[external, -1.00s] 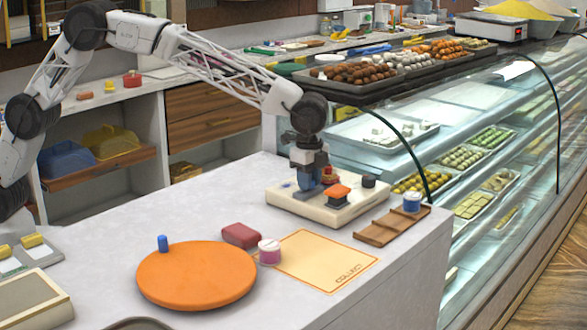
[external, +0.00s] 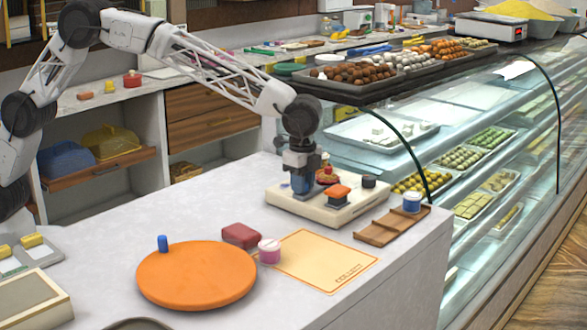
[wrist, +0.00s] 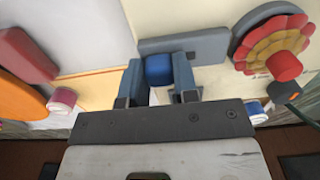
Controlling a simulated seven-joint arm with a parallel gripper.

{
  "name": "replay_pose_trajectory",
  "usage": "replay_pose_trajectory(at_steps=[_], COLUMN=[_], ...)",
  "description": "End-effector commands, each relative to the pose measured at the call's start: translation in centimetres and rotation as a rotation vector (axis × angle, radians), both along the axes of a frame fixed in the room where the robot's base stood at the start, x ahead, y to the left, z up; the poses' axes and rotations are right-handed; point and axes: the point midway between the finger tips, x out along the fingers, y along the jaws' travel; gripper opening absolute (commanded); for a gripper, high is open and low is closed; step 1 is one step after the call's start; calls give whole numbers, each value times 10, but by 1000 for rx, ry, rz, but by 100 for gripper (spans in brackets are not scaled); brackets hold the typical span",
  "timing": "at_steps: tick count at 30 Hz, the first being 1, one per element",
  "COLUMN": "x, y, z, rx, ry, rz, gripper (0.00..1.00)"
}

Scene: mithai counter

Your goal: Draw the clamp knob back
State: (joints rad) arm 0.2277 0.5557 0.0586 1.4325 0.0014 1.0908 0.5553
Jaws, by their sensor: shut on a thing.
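The clamp fixture has a cream base (external: 318,212), which also shows in the wrist view (wrist: 185,15). A blue knob (wrist: 158,68) sits between my fingers, beside a grey bar (wrist: 205,45). My gripper (wrist: 158,82) is shut on this blue knob. In the external view my gripper (external: 302,186) reaches down at the left part of the base, and its fingers largely hide the knob. A red and yellow flower-shaped piece (wrist: 272,45) with a grey edge and a red peg (wrist: 284,66) is right of the knob in the wrist view.
Nearby are a brown tray (external: 380,232), a blue-and-white jar (external: 412,202), a yellow mat (external: 310,262), a maroon block (external: 240,235), a pink jar (external: 269,251) and an orange disc (external: 195,278).

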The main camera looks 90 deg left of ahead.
Motion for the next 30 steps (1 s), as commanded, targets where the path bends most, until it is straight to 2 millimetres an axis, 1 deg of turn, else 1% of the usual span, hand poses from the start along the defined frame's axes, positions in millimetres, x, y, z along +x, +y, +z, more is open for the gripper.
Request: replay_pose_trajectory(at_steps=[2,3,7,8,16,20,26,30], x=[-4,-4,-3,-3,-2,-2,-2,-2], y=[-4,-4,-4,-4,-3,-2,-3,-3], z=[-1,-1,-1,-1,0,3,19,36], rx=[-1,-1,-1,0,-1,0,-1,-1], ry=[8,8,8,7,5,4,4,5], rz=[-3,-3,-3,-3,-2,-2,-2,-2], gripper=[0,31,51,53,53,53,53,53])
